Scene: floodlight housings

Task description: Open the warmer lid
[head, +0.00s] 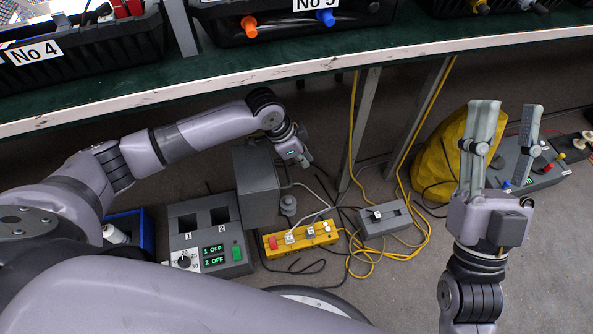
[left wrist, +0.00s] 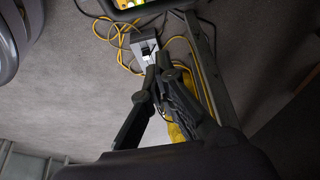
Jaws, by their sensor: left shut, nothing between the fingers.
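A grey unit (head: 208,250) on the floor has two dark square openings marked 1 and 2, a knob, a green button and displays reading "1 OFF" and "2 OFF". A plain dark grey box (head: 257,190) stands right beside it. I cannot tell for sure which is the warmer, and no separate lid is clear. My left gripper (head: 306,163) is near the box's upper right side, apart from it as far as I can tell. My right gripper (head: 508,108) is open and empty at the right, fingers pointing up.
A yellow power strip (head: 300,238) and a small grey switch box (head: 384,218) lie among loose cables; the switch box also shows in the left wrist view (left wrist: 145,50). The green-topped bench (head: 240,62) with black crates overhangs behind. A yellow bag (head: 440,155) is near my right gripper.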

